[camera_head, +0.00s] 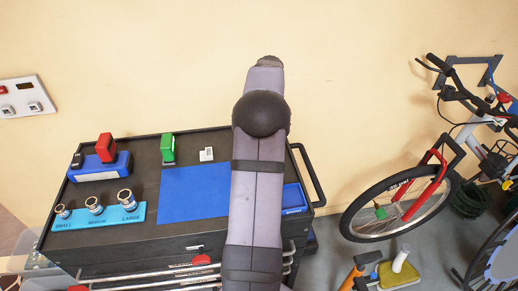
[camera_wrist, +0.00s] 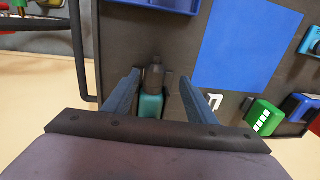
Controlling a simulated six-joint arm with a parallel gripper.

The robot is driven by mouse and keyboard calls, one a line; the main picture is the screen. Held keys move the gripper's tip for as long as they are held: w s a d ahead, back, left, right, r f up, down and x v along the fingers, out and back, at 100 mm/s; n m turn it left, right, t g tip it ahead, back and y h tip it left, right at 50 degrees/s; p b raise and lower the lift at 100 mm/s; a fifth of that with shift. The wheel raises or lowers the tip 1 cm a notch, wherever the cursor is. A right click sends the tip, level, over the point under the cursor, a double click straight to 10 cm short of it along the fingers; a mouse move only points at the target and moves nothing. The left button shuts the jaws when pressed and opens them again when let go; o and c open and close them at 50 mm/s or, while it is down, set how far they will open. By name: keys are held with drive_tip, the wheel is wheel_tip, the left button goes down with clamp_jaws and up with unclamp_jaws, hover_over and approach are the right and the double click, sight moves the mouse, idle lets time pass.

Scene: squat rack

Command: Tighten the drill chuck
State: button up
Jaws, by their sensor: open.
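The drill appears in the wrist view as a teal body (camera_wrist: 150,106) with a dark grey chuck (camera_wrist: 154,75) at its nose. It sits upright on the dark cart top near the edge. My gripper (camera_wrist: 160,92) is open, with one blue-grey finger on each side of the drill. A gap shows on both sides, so the fingers seem apart from it. The drill's lower part is hidden by my gripper's base. In the head view my own arm hides both the drill and the gripper.
The cart top (camera_head: 140,224) holds a blue mat (camera_head: 195,195), a blue tray (camera_head: 293,199), a green block (camera_head: 168,148), a red-and-blue item (camera_head: 105,150) and a socket holder (camera_head: 100,216). A cart handle (camera_wrist: 78,50) runs beside the drill. A bicycle (camera_head: 400,200) stands right.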

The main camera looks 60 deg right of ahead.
drive_tip(key=shift+w+d+r+g+h, duration=0.4)
drive_tip(key=shift+w+r+g+h, duration=0.3)
drive_tip(key=shift+w+r+g, duration=0.15)
drive_tip(key=shift+s+d+f+p, duration=0.15)
drive_tip(key=shift+f+p, duration=0.55)
drive_tip(key=shift+f, duration=1.2)
drive_tip(key=shift+s+f+p, duration=0.1)
drive_tip(key=shift+f+p, duration=0.6)
drive_tip(key=shift+f, duration=1.15)
drive_tip(key=c, duration=1)
